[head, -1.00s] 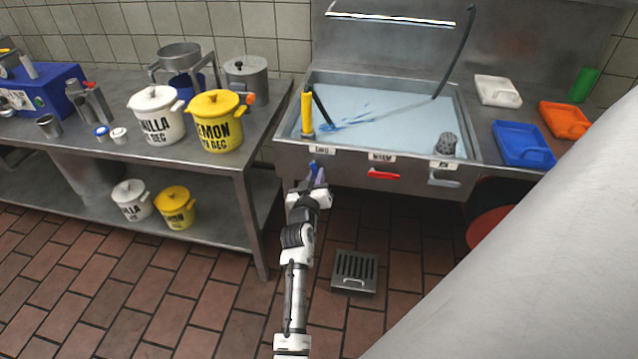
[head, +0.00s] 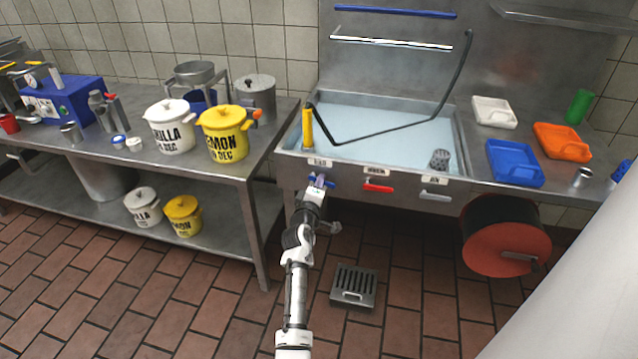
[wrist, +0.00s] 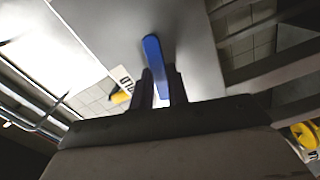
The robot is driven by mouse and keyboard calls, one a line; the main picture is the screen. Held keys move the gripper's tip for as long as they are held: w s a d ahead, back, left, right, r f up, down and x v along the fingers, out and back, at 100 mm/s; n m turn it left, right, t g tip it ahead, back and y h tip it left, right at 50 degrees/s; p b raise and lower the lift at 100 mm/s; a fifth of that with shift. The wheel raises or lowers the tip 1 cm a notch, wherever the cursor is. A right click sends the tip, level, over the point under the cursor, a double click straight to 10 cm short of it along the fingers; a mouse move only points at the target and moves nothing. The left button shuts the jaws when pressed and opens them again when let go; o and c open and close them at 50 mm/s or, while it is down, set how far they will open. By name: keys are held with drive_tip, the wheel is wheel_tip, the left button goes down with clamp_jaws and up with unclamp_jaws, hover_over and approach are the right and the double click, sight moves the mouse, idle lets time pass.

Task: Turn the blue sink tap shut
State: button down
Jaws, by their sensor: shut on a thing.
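The blue sink tap (head: 329,183) is a short blue lever on the sink's front panel, below the left label. In the head view it looks roughly sideways, partly hidden by my gripper (head: 317,182). In the wrist view the blue lever (wrist: 154,58) stands between my two dark fingers (wrist: 162,88), and my gripper is shut on it. The sink (head: 385,120) has a pale blue basin; a yellow upright grip (head: 307,127) and a black hose (head: 390,131) are at it. No blue streaks show in the basin now.
A red lever (head: 378,187) and a grey lever (head: 436,196) are to the right on the same panel. A red-faced drum (head: 507,240) is under the right counter. A steel table (head: 215,172) with pots stands left. A floor drain (head: 353,287) lies below.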

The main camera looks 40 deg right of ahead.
drive_tip(key=shift+r+n+p, duration=0.2)
drive_tip(key=shift+n+p, duration=0.15)
drive_tip(key=shift+n, duration=0.3)
drive_tip(key=shift+r+n+p, duration=0.2)
drive_tip(key=shift+n+p, duration=0.15)
drive_tip(key=shift+n, duration=0.6)
drive_tip(key=c, duration=1.4)
unclamp_jaws()
drive_tip(key=shift+o, duration=0.2)
drive_tip(key=b+v, duration=0.1)
drive_tip(key=v, duration=1.3)
drive_tip(key=shift+d, duration=0.1)
